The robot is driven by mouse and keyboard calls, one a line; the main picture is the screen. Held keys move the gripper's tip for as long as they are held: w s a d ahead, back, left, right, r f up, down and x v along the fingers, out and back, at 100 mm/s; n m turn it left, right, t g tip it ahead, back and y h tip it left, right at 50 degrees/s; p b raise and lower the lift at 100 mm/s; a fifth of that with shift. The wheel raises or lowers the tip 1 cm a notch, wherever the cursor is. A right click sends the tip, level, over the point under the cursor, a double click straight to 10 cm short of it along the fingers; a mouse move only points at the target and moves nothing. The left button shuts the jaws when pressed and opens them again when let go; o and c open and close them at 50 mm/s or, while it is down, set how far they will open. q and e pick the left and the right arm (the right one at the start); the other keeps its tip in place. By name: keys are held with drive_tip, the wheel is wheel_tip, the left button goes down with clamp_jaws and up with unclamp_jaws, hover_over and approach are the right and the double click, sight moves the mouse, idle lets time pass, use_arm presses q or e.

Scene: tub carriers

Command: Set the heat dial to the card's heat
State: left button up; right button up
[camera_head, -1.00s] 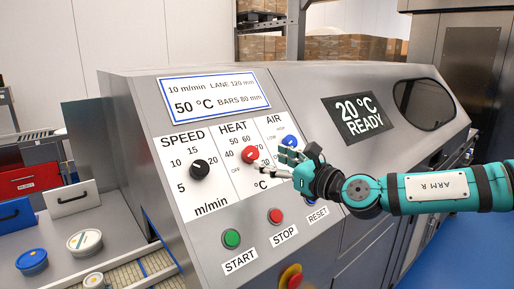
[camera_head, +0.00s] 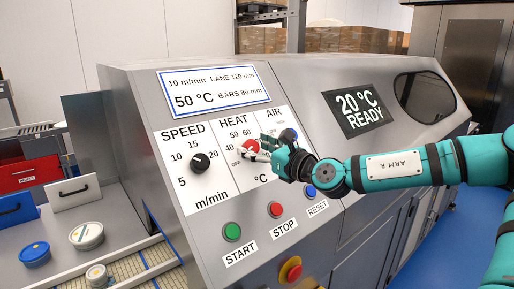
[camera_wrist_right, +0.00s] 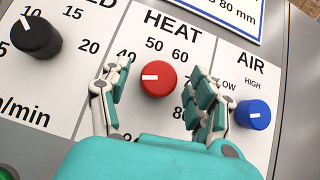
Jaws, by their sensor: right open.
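The red heat dial (camera_head: 250,147) is on the sloped panel; it also shows in the right wrist view (camera_wrist_right: 158,80). Its white mark points left, a little below the 40. My right gripper (camera_wrist_right: 156,72) is open, with one finger on each side of the dial and visible gaps to it. In the head view, the right gripper (camera_head: 262,148) partly covers the dial and its scale. The fingers hide the OFF and 70 marks in the wrist view. My left gripper is not in view.
The black speed dial (camera_head: 200,163) is left of the heat dial. The blue air dial (camera_wrist_right: 253,114) is close to the right-hand finger. Start (camera_head: 232,231), stop (camera_head: 275,209) and reset (camera_head: 310,191) buttons sit below. The display (camera_head: 358,112) reads 20 °C READY.

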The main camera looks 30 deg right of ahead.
drive_tip(key=c, duration=1.1)
drive_tip(key=shift+c, duration=0.2)
